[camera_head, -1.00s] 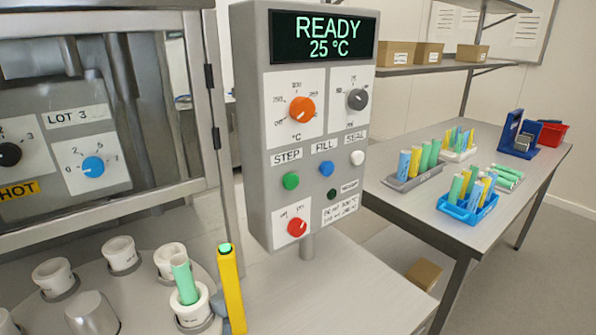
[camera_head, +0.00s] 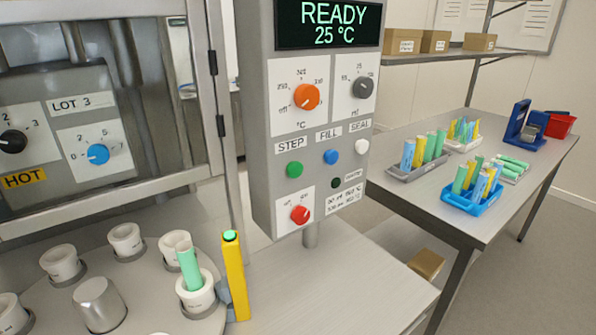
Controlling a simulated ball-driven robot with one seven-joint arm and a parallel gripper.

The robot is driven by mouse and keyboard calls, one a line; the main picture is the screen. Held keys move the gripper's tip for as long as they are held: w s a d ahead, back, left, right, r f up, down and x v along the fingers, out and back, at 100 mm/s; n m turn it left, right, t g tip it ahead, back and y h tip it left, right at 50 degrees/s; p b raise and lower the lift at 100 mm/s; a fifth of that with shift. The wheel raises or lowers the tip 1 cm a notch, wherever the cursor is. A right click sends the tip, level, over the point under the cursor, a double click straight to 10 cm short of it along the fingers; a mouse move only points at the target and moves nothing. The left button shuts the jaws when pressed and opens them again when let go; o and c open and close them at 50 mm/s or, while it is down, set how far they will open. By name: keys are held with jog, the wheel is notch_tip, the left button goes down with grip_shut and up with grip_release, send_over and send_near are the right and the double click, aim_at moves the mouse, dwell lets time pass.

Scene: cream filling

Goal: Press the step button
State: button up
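The green step button (camera_head: 295,170) is on the grey control panel (camera_head: 258,150), below the STEP label (camera_head: 290,146). The blue fill button (camera_head: 331,157) and the white seal button (camera_head: 362,146) are to its right. The panel's display (camera_head: 328,25) reads READY and 25 °C. My gripper is not in view, and nothing touches the button.
A rotary plate with several white cups (camera_head: 60,262) is at the lower left; one cup holds a green tube (camera_head: 188,266). A yellow post (camera_head: 236,278) stands beside it. A side table (camera_head: 405,200) at the right holds tube trays. The counter below the panel is clear.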

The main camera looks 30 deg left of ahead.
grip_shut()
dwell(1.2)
